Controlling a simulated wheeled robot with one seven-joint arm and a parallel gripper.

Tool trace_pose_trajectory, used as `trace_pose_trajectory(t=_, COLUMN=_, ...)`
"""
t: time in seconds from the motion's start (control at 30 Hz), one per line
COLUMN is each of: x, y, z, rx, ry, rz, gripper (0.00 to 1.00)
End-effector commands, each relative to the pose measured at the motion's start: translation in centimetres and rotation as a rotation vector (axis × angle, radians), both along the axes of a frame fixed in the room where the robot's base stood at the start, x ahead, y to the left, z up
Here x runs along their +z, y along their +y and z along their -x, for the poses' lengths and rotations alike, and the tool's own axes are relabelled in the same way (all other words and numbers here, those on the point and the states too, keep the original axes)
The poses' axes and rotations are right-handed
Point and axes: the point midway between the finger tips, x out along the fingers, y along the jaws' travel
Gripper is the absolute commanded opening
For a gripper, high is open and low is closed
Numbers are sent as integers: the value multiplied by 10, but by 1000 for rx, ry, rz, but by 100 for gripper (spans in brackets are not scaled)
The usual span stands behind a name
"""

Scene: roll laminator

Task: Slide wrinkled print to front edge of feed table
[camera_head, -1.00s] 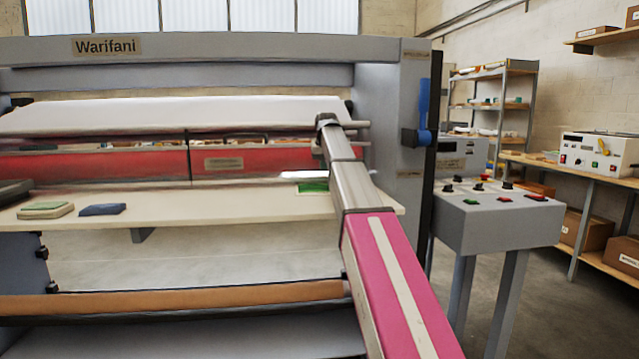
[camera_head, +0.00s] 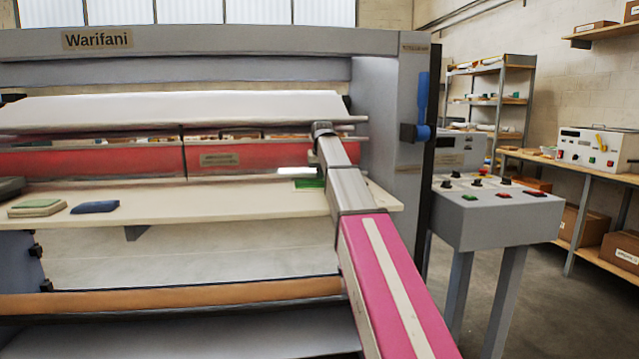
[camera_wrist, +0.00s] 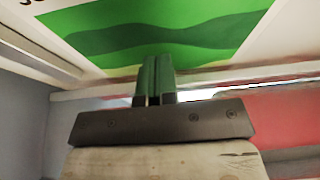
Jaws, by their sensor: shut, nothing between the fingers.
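The print shows as a green patch (camera_head: 310,184) with a pale strip behind it, lying on the cream feed table (camera_head: 235,199) toward its right part. My arm partly covers it in the head view. In the wrist view the print (camera_wrist: 200,30) fills the top, with green wavy bands and a white border. My gripper (camera_wrist: 157,62) is shut and empty, its two fingers side by side. The fingertips overlap the print's green area near its border; whether they touch it I cannot tell. The gripper is hidden in the head view. Wrinkles cannot be made out.
The red roller area (camera_head: 90,161) runs behind the table, with a white sheet (camera_head: 180,109) above. A control console (camera_head: 490,212) stands at right. The table's middle is clear.

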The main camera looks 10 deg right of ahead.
Motion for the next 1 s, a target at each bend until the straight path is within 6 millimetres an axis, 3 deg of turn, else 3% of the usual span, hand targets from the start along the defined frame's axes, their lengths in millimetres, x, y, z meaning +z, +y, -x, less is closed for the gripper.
trace_pose_trajectory(t=1.0, x=-17, y=0, z=0, rx=0, ry=-1, rz=0, gripper=0)
